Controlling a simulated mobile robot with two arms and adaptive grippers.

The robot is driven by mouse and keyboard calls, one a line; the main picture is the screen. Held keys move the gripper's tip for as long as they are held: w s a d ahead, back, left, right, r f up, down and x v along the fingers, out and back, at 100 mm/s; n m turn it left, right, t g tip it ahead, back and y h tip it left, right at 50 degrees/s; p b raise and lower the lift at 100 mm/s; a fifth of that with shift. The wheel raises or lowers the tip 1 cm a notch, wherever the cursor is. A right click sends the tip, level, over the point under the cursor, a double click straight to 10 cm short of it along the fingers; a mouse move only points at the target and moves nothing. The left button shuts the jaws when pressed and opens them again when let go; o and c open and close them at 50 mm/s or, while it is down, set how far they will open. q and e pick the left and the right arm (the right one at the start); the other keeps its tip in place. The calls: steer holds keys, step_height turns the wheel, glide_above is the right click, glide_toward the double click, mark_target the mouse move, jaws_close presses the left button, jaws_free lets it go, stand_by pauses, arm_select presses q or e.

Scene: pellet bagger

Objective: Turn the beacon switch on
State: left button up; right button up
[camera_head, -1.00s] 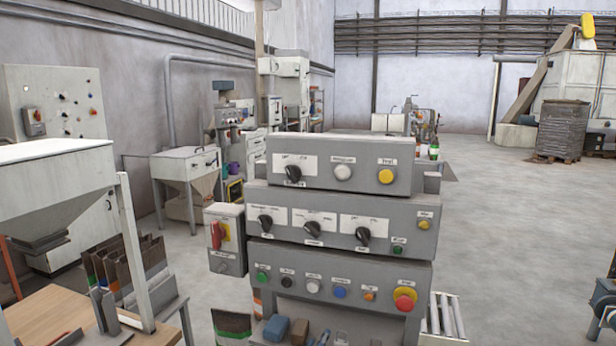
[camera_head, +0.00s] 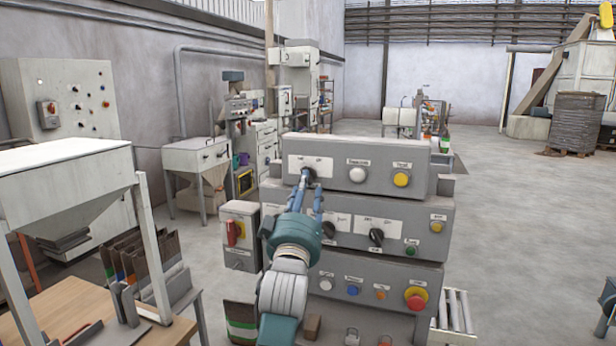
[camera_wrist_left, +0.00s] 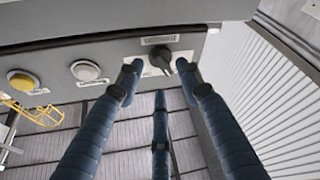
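The grey control panel (camera_head: 330,177) stands in the middle of the head view. Its top row has a black rotary knob (camera_head: 309,174) on a white plate, then a white button (camera_head: 357,175) and a yellow button (camera_head: 401,180). The label lettering is too small to read surely. My left gripper (camera_head: 307,189) reaches up to this knob, partly covering it. In the left wrist view the knob (camera_wrist_left: 160,58) shows between the tips of two blue fingers, with gaps on both sides; a third finger is below. The gripper is open. My right gripper is not in view.
Below are a second row with black knobs (camera_head: 376,237) and a third with buttons and a red emergency stop (camera_head: 416,298). A box with a red switch (camera_head: 234,232) stands left of the panel. A hopper (camera_head: 75,190) stands at left.

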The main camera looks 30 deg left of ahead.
arm_select(q)
steer(key=x, duration=0.3)
steer(key=shift+w+a+r+p, duration=0.1)
steer(key=shift+w+a+p, duration=0.05)
steer(key=shift+w+p, duration=0.2)
steer(key=shift+s, duration=0.1)
steer(key=shift+r, duration=0.1)
jaws_close()
